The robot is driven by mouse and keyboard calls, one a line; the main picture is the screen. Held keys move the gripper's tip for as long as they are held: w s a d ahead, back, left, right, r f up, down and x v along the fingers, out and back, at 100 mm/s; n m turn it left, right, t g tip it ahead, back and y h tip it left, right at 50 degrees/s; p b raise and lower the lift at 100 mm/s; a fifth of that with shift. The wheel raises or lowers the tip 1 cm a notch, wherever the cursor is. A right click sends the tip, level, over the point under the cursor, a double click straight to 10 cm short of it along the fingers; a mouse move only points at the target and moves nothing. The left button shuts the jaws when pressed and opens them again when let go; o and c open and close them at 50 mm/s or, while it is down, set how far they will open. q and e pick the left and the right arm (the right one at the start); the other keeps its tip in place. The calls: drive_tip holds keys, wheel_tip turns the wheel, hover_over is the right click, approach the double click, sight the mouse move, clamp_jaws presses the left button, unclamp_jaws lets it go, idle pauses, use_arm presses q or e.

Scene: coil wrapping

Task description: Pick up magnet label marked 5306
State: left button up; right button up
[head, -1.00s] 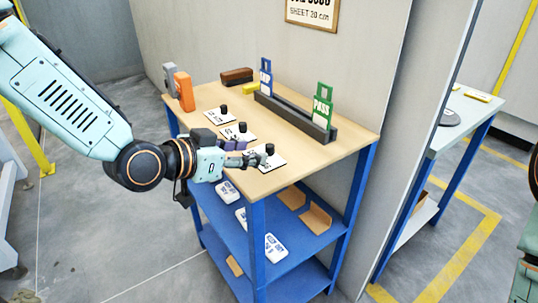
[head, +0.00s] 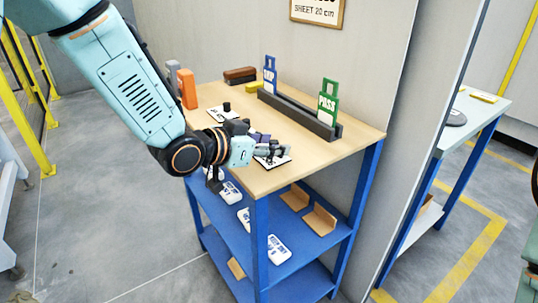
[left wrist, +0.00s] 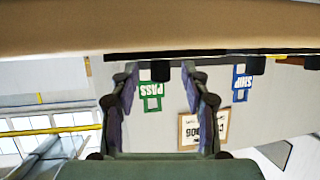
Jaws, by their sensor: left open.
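Magnet labels are white plates with black knobs on the wooden table top. One label (head: 222,114) lies farther back on the left. Another label (head: 278,161) lies near the front edge, under the fingers of my left gripper (head: 274,150). My forearm and gripper hide the area between them. No marking 5306 can be read on either. In the left wrist view, which is upside down, my left gripper (left wrist: 160,82) is open, with a finger on each side of a black knob (left wrist: 160,70). I cannot tell whether the fingers touch it. My right gripper is out of view.
A dark rack (head: 300,115) holds a blue tag (head: 270,75) and a green PASS tag (head: 328,102) at the back. An orange block (head: 187,88) stands at the left rear. White labels (head: 278,250) lie on the blue lower shelf (head: 290,225).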

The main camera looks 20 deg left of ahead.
use_arm(q)
drive_tip(key=shift+s+r, duration=0.1)
drive_tip(key=shift+w, duration=0.2)
drive_tip(key=c, duration=0.5)
drive_tip(key=shift+s, duration=0.15)
drive_tip(key=shift+c, duration=1.4)
clamp_jaws()
